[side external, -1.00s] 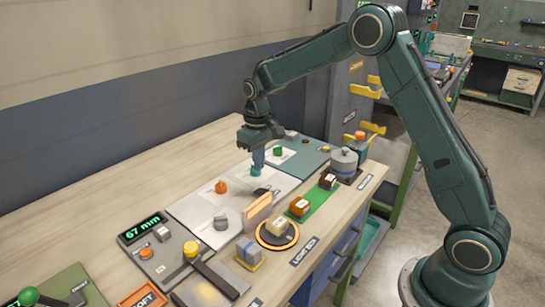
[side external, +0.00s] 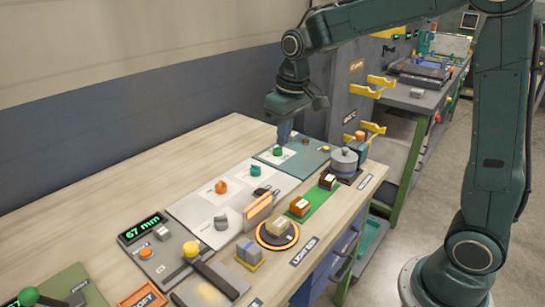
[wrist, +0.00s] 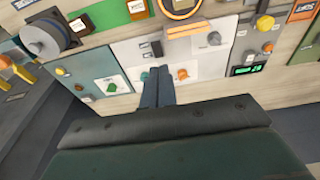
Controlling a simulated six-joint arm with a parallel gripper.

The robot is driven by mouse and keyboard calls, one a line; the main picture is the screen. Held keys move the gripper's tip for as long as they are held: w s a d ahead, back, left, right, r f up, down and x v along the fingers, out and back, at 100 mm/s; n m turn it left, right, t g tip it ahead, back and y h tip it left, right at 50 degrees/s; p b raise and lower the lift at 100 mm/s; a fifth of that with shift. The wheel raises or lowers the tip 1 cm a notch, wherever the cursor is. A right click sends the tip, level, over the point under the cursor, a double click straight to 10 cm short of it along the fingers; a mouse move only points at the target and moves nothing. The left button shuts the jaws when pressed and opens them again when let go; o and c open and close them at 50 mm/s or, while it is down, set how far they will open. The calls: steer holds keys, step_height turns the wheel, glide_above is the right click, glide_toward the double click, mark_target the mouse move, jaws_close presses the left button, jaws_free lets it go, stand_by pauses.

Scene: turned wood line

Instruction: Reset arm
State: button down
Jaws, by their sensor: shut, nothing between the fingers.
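My gripper (side external: 284,135) is shut and empty, pointing down above the far end of the bench. In the side view it is near the green knob (side external: 277,151) and the teal panel (side external: 305,160). In the wrist view the shut fingers (wrist: 158,85) show in front of the white panel (wrist: 126,50). Whether the fingertips touch anything below cannot be told. The teal knob (side external: 255,170) and the orange knob (side external: 221,187) stand on the white panel.
A grey round canister (side external: 344,160) stands right of the gripper. Blocks sit on a green strip (side external: 322,196) and on a ringed disc (side external: 277,235). A display (side external: 142,228) reads 67 mm. Bare wood (side external: 120,190) lies along the wall side.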

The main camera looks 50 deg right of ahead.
steer(key=s+a+r+t, duration=0.1)
steer(key=s+r+t, duration=0.1)
steer(key=s, duration=0.9)
steer(key=s+a+r+t, duration=0.1)
steer(key=s, duration=1.1)
steer(key=shift+s+a+r+t, duration=0.15)
steer(key=shift+s+r+t, duration=0.05)
steer(key=shift+r+t, duration=0.2)
steer(key=c, duration=2.1)
jaws_free()
